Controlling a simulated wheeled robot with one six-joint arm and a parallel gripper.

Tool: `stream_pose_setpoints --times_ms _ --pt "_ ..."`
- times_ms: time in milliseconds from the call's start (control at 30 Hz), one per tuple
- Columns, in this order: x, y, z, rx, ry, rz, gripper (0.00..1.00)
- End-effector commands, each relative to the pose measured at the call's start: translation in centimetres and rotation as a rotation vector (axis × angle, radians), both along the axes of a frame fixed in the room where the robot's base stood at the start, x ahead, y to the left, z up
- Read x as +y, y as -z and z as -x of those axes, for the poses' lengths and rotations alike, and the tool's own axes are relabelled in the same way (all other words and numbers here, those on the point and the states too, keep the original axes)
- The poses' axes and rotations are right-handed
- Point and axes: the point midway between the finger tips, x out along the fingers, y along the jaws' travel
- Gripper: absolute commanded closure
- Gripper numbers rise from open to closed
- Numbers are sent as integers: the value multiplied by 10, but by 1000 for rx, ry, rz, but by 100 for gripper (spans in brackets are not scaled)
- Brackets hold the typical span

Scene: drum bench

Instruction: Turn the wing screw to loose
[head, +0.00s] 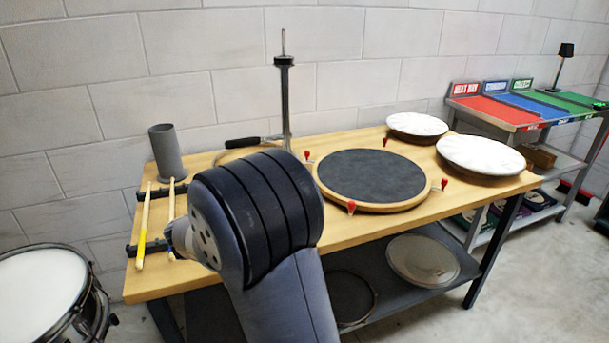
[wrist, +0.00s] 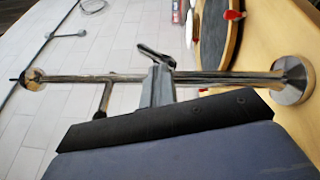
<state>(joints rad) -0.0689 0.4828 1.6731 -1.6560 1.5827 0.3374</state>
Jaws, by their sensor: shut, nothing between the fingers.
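A thin upright metal stand rod (head: 285,100) rises at the back of the bench, with a dark collar (head: 284,61) near its top. In the wrist view the rod (wrist: 215,77) lies sideways, its round foot (wrist: 291,80) at the right. A small dark lever-like piece (wrist: 152,54), which looks like the wing screw, shows beside the rod's middle. My gripper (wrist: 160,72) is shut and empty, its grey fingers overlapping the rod close to this piece. I cannot tell whether they touch. In the head view my wrist hides the gripper and the stand's lower part.
The wooden bench (head: 420,225) carries a dark round pad (head: 370,175) with red-topped clamps, two pale drumheads (head: 480,155), a grey cup (head: 166,151) and drumsticks (head: 145,225). A drum (head: 45,290) stands at front left. A block wall is close behind.

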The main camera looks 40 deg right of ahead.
Motion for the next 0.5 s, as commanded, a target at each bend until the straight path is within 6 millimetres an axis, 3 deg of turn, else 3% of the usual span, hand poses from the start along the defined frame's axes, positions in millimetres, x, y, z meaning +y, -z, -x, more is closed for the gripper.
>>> stream_pose_setpoints --times_ms 500 --pt "-4 13 1 0 0 -3 100"
